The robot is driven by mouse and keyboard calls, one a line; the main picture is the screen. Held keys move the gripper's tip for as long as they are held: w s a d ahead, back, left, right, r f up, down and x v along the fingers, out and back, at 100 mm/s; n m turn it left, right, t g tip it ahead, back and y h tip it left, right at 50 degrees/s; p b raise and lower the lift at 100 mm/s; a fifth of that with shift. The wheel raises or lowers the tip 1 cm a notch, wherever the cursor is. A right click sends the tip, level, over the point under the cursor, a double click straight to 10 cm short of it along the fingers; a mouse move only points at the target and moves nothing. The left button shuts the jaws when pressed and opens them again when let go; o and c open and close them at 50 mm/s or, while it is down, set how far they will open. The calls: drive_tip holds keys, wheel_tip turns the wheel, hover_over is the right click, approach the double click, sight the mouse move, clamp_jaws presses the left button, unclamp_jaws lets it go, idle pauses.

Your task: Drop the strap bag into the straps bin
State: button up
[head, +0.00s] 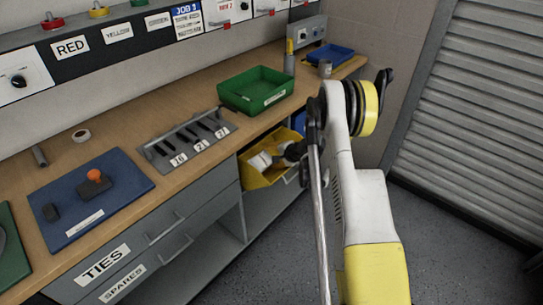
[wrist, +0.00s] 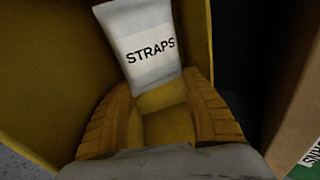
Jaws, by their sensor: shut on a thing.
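The strap bag (wrist: 145,48) is a white packet with a STRAPS label, between the tips of my gripper (wrist: 160,84) in the wrist view. My gripper's tan fingers are shut on it, inside or at the mouth of a yellow bin (wrist: 50,60). In the head view the yellow bin (head: 256,181) hangs or stands at the bench's front, below the worktop, with white packaging (head: 260,160) in it. My gripper (head: 283,158) reaches into it from the right. Whether the bag touches the bin floor cannot be told.
A green tray (head: 257,98) sits on the worktop above the bin. A slotted grey rack (head: 185,140) and a blue mat (head: 125,183) lie further left. A blue bin (head: 301,122) is just behind the yellow one. A shutter (head: 470,110) and open floor lie right.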

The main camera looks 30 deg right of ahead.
drive_tip(key=o, duration=1.4)
drive_tip(key=shift+c, duration=0.2)
drive_tip(key=v, duration=1.2)
drive_tip(key=shift+s+d, duration=0.1)
drive_tip(key=shift+r, duration=0.1)
